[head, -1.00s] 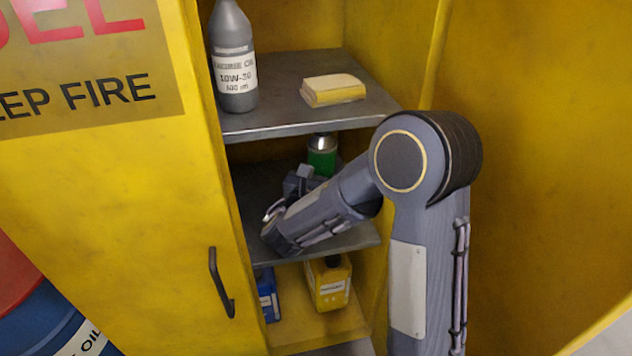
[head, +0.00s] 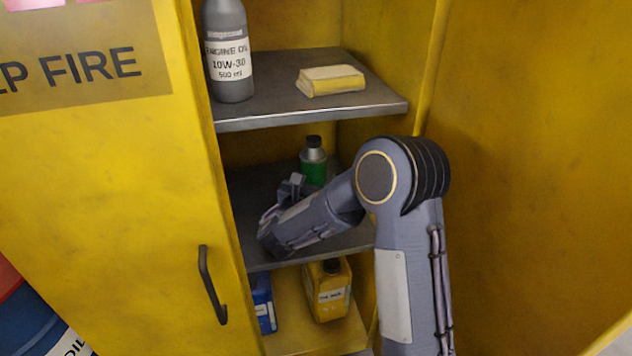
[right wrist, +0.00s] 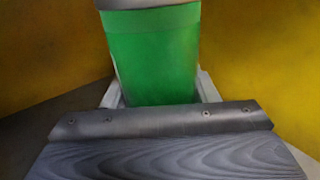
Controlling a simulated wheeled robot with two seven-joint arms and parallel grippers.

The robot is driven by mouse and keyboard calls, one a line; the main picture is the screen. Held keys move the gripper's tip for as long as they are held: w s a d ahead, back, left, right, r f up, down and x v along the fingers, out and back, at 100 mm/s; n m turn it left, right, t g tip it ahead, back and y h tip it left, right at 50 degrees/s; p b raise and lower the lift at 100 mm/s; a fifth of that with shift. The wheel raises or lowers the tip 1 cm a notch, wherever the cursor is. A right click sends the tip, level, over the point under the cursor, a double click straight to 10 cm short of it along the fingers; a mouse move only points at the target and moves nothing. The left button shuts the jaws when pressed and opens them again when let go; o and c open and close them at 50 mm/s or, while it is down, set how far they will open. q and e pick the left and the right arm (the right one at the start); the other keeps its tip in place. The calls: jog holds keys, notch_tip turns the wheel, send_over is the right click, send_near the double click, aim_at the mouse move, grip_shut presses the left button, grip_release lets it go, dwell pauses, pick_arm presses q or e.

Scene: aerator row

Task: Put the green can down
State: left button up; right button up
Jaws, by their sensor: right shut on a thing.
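The green can (head: 314,170) has a grey top and a dark cap. It stands about upright at the cabinet's middle shelf (head: 257,178), under the upper shelf. My right gripper (head: 298,187) reaches in from the right and is shut on the can. In the right wrist view the can (right wrist: 154,58) fills the space between the two fingers (right wrist: 158,92). The can's foot is hidden behind the gripper, so I cannot tell whether it touches the shelf. My left gripper is not in view.
The upper shelf (head: 310,117) overhangs and bears a grey oil bottle (head: 229,60) and a yellow sponge-like block (head: 331,80). Below are a yellow jug (head: 329,292) and a blue container (head: 263,302). Yellow doors (head: 120,190) flank the opening.

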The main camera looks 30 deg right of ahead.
jog(key=o, duration=0.6)
jog(key=shift+f, duration=0.15)
jog(key=o, duration=0.5)
jog(key=shift+r, duration=0.3)
jog(key=p+v, duration=0.2)
jog(key=v, duration=0.9)
jog(key=shift+s+a+p, duration=0.15)
jog(key=shift+p, duration=0.2)
jog(key=shift+s+a+f, duration=0.1)
jog(key=shift+s+a, duration=0.15)
